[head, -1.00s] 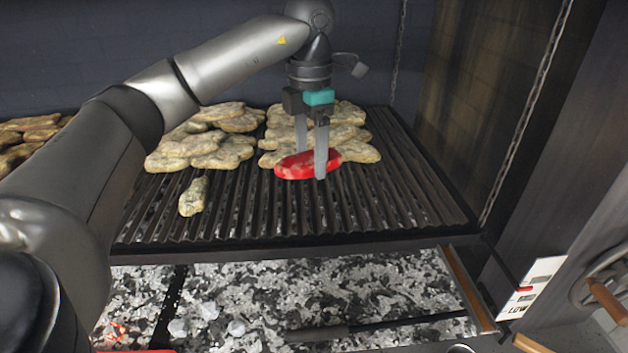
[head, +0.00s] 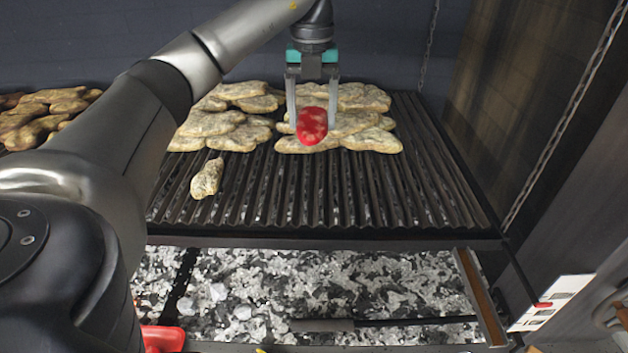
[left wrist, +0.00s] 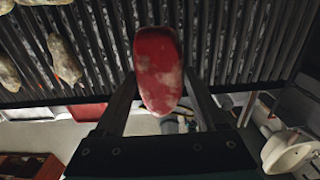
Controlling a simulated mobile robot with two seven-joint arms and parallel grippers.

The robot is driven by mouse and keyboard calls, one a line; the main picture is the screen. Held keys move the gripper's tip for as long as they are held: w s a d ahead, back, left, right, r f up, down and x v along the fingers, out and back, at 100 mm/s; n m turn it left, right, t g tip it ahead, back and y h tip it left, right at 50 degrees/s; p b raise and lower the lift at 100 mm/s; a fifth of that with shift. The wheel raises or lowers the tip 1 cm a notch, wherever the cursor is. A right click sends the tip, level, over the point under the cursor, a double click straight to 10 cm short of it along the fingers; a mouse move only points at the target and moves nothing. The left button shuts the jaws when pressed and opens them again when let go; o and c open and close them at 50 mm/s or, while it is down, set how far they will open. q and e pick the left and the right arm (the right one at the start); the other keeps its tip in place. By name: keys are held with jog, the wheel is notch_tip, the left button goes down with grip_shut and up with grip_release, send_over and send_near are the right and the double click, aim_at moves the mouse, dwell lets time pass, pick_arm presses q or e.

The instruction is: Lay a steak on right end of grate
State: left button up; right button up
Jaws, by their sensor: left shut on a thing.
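A raw red steak (head: 311,126) with pale marbling is held between the fingers of my left gripper (head: 312,112). It also shows in the left wrist view (left wrist: 158,70), end-on between the two fingers. The gripper points down, and the steak appears in front of a pile of pale cooked pieces (head: 366,140) on the grate (head: 420,195). Whether the steak touches the grate or hangs just above it I cannot tell. The right end of the grate is bare. My right gripper is not in view.
More pale pieces (head: 215,130) are heaped left of the steak, with a single small piece (head: 207,178) in front. Grey coals (head: 300,275) lie below the grate. A chain (head: 565,115) and a dark side wall bound the right. A wheel (head: 612,300) is at far right.

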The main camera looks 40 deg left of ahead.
aim_at(313, 185)
pick_arm(q)
notch_tip(313, 185, down, 13)
jog(key=shift+f, duration=0.1)
dwell(0.3)
jog(key=shift+f, duration=0.1)
jog(key=o, duration=1.5)
notch_tip(313, 185, up, 12)
jog(key=shift+r, duration=0.15)
